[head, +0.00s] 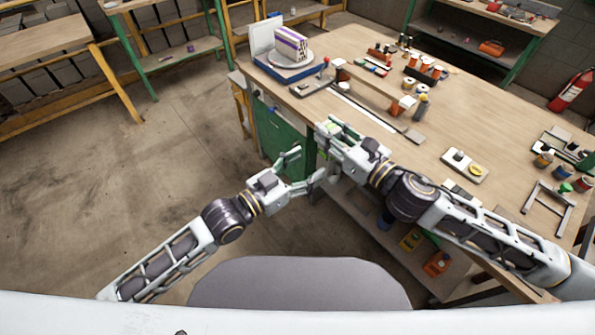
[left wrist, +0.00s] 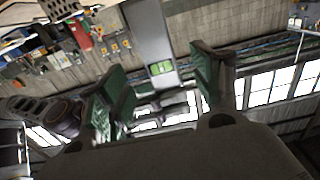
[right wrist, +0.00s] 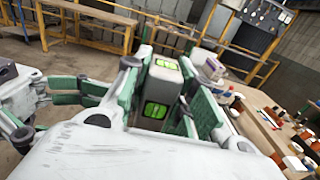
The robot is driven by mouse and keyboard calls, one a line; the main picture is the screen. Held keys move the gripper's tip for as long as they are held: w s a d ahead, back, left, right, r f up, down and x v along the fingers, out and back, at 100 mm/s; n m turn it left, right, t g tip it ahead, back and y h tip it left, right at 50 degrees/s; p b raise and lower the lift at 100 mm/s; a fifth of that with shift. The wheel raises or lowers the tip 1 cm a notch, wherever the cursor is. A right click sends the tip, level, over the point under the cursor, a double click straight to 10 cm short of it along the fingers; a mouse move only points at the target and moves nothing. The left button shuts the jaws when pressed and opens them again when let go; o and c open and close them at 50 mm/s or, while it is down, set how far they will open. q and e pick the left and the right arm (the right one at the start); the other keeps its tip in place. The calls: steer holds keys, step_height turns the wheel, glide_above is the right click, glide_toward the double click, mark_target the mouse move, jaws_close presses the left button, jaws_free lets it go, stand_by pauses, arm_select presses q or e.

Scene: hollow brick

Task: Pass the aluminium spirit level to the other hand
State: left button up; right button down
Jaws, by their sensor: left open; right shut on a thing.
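The aluminium spirit level (right wrist: 157,92) is a grey bar with bright green vial windows. My right gripper (right wrist: 170,85) is shut on it, with the green pads on either side. In the left wrist view the level (left wrist: 150,36) runs down from the top edge between the two spread fingers of my left gripper (left wrist: 155,85), with clear gaps visible. In the head view my left gripper (head: 306,167) is open, just left of and below my right gripper (head: 328,140). There the level is mostly hidden by the right gripper; only a little green shows.
The wooden workbench (head: 345,45) lies beyond and right of my grippers. It holds a brick on a round plate (head: 292,52), paint pots, a long straight bar (head: 370,115) and a metal frame (head: 548,207). Open floor (head: 150,140) lies to the left.

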mark_target(323, 156)
arm_select(q)
steer(key=shift+x, duration=3.75)
steer(key=c, duration=1.2)
steer(key=shift+c, duration=0.4)
arm_select(e)
steer(key=c, duration=1.1)
jaws_free()
steer(key=shift+r, duration=0.2)
steer(key=shift+r, duration=4.75)
